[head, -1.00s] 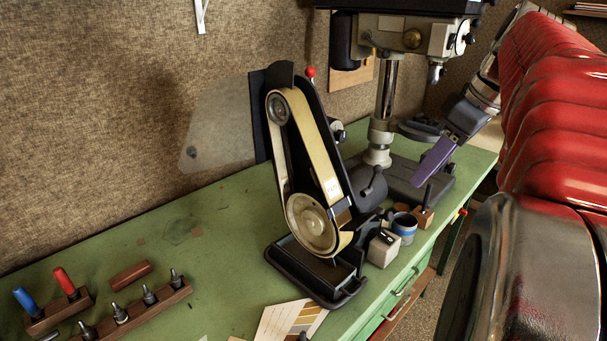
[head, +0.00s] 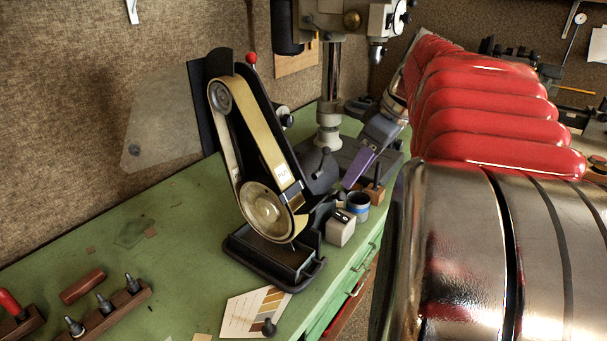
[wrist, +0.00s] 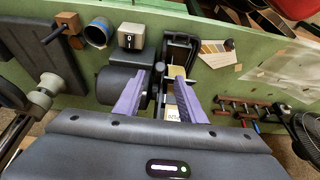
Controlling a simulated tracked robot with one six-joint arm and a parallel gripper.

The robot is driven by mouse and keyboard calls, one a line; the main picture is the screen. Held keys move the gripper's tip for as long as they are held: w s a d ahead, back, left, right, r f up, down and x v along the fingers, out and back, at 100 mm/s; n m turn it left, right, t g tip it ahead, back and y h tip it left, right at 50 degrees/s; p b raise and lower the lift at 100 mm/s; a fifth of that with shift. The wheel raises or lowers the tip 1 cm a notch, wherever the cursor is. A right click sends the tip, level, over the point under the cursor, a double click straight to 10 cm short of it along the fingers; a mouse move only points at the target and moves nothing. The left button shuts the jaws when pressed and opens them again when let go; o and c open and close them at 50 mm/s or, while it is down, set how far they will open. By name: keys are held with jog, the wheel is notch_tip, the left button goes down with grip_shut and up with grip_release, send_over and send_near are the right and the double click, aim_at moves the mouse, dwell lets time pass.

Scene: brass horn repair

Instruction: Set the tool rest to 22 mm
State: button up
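The belt grinder (head: 262,150) stands upright on the green bench, with a tan belt around its wheels. Its small tool rest (head: 291,197) appears to be the dark piece across the belt beside the lower wheel; its gap to the belt is too small to read. My gripper (head: 350,184) has purple fingers and is right of the grinder, just behind the lever. In the wrist view my gripper (wrist: 161,77) is open, fingers apart, with grinder parts between and beyond them. Nothing is visibly held.
A drill press (head: 330,100) stands behind the grinder. A pale block (head: 340,228), a blue-banded cup (head: 357,206) and a wooden block with a dark peg (head: 374,192) sit close to its right. A colour card (head: 255,312) lies in front. The bench left of the grinder is mostly clear.

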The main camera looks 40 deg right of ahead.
aim_at(342, 194)
jog(key=x, duration=0.6)
jog(key=shift+w+f, duration=0.15)
jog(key=shift+f, duration=0.1)
jog(key=shift+c, duration=0.2)
grip_shut()
